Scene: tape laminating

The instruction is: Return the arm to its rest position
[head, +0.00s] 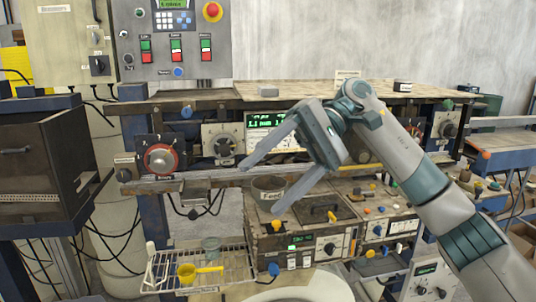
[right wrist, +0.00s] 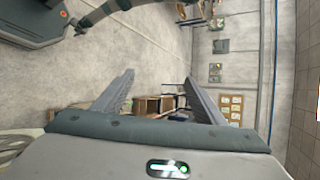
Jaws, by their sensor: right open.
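My right gripper (head: 262,180) is in the middle of the head view, raised in front of the bench. Its two long grey fingers point left and stand wide apart, with nothing between them. My right arm comes in from the lower right corner. In the right wrist view the same fingers (right wrist: 160,95) are apart and empty, with the floor behind them. My left gripper does not show in the head view.
A bench (head: 215,95) carries dials and a green display (head: 262,121). A control panel with a red button (head: 212,11) stands behind. Below are a feeder box (head: 305,215) and a wire rack (head: 220,282) with a yellow scoop (head: 188,272). A dark cabinet (head: 40,165) stands left.

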